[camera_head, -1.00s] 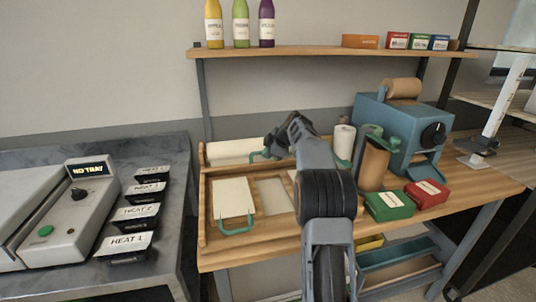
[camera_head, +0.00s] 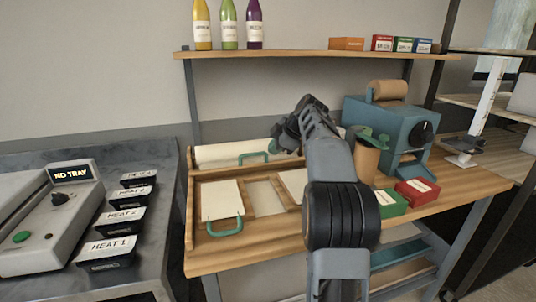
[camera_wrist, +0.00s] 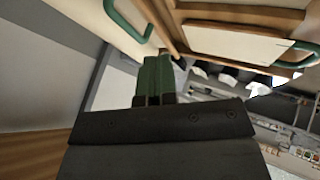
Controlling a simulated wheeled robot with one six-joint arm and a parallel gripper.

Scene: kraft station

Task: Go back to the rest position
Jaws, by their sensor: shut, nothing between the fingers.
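My gripper (camera_wrist: 154,77) shows in the wrist view with its two green fingers side by side, shut and empty. In the head view my arm rises from the bottom, and its wrist is above the wooden tray frame (camera_head: 262,221) on the bench. The fingers are hidden behind the wrist there. The wrist view shows a green handle (camera_wrist: 127,22) and a white board (camera_wrist: 235,42) close by.
A blue machine (camera_head: 385,125) with a brown roll stands at the right of the bench, with a green box (camera_head: 391,203) and a red box (camera_head: 418,191) before it. A shelf (camera_head: 300,51) holds bottles and small boxes. At left are a grey device (camera_head: 65,215) and several black label holders.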

